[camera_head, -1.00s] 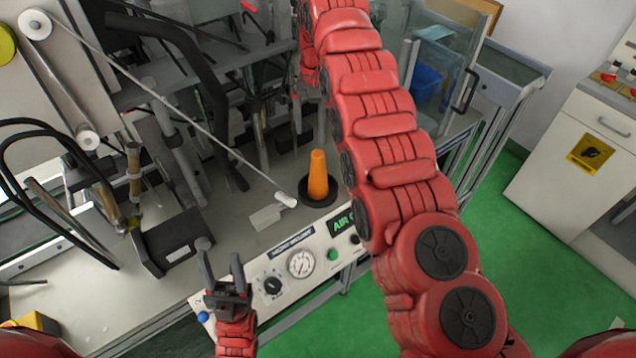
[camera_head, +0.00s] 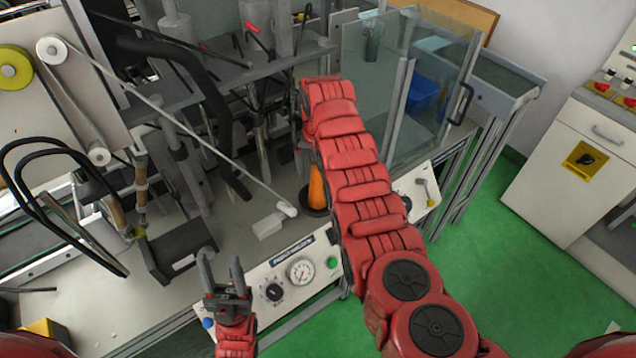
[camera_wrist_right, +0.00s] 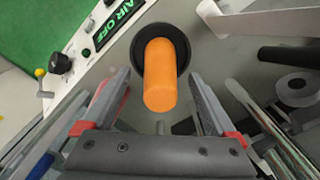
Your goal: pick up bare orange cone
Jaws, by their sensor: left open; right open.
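The orange cone (camera_head: 316,188) stands upright in a round black base on the machine's grey deck. My right arm partly covers it in the head view. In the right wrist view the cone (camera_wrist_right: 161,72) is near the centre, rising toward the camera from its black base (camera_wrist_right: 140,42). My right gripper (camera_wrist_right: 159,80) is open, one finger on each side of the cone in that picture; contact cannot be seen. My left gripper (camera_head: 221,259) is open and empty, near the front panel.
A white block (camera_head: 268,226) and a white-tipped rod (camera_head: 287,209) lie left of the cone. The front panel with a gauge (camera_head: 300,271) runs along the near edge. A clear enclosure (camera_head: 385,60) and metal posts stand behind.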

